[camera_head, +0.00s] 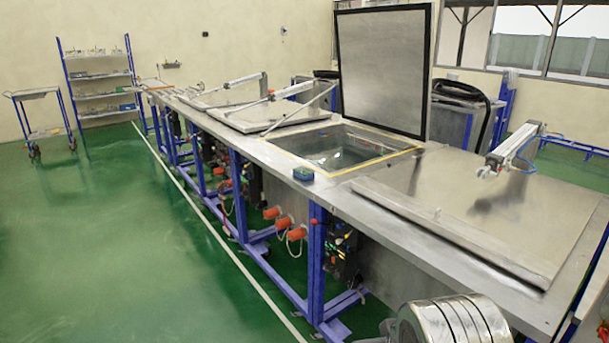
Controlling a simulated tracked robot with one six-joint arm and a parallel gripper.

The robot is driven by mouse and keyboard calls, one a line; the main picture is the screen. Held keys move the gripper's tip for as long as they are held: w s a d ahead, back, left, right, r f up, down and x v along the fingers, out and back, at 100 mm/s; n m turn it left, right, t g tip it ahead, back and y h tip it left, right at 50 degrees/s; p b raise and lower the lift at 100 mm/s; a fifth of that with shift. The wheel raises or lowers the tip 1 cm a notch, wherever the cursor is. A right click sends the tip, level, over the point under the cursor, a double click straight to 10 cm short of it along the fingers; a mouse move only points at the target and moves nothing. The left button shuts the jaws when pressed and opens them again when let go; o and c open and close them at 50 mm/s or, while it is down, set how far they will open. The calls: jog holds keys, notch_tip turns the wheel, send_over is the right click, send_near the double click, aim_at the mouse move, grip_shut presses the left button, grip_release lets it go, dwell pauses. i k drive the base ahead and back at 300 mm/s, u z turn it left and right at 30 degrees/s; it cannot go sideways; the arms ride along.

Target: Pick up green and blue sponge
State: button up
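A silver ribbed cylindrical part (455,320) at the bottom right looks like part of my arm. My gripper's fingers are not in view.
The open tank (345,150) has its lid (383,68) raised upright behind it. A closed lid (470,205) with a pneumatic cylinder (515,148) lies to the right. More closed lids (265,115) are further left. The green floor (120,240) is clear at left.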

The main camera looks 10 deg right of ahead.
aim_at(304, 173)
jog(key=u, duration=0.05)
jog(key=i, duration=1)
jog(key=z, duration=0.05)
